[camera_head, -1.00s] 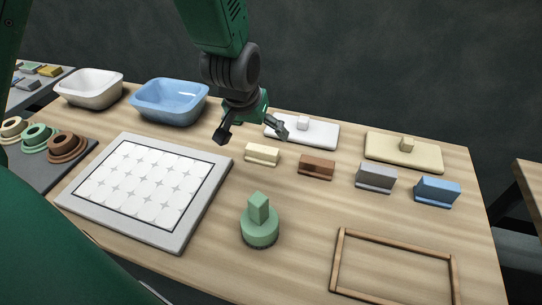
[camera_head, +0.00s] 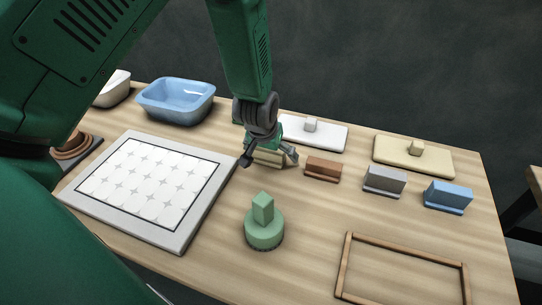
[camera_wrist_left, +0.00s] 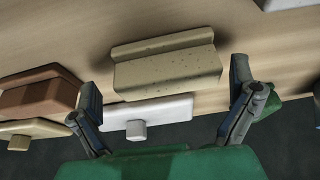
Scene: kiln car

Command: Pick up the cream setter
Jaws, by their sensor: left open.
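The cream setter (camera_head: 268,158) is a small stepped block on the wooden table, partly hidden by my left gripper in the head view. My left gripper (camera_head: 269,161) is open and points down over it, with one finger to each side. In the left wrist view the speckled cream setter (camera_wrist_left: 166,66) lies just beyond and between the open fingers of the left gripper (camera_wrist_left: 166,95), apart from both. My right gripper is not in view.
A brown block (camera_head: 322,169) stands close to the right, then a grey block (camera_head: 385,180) and a blue block (camera_head: 447,197). A white lidded slab (camera_head: 335,139) lies behind. A green knobbed piece (camera_head: 264,232) stands in front, and a patterned tray (camera_head: 213,190) lies left.

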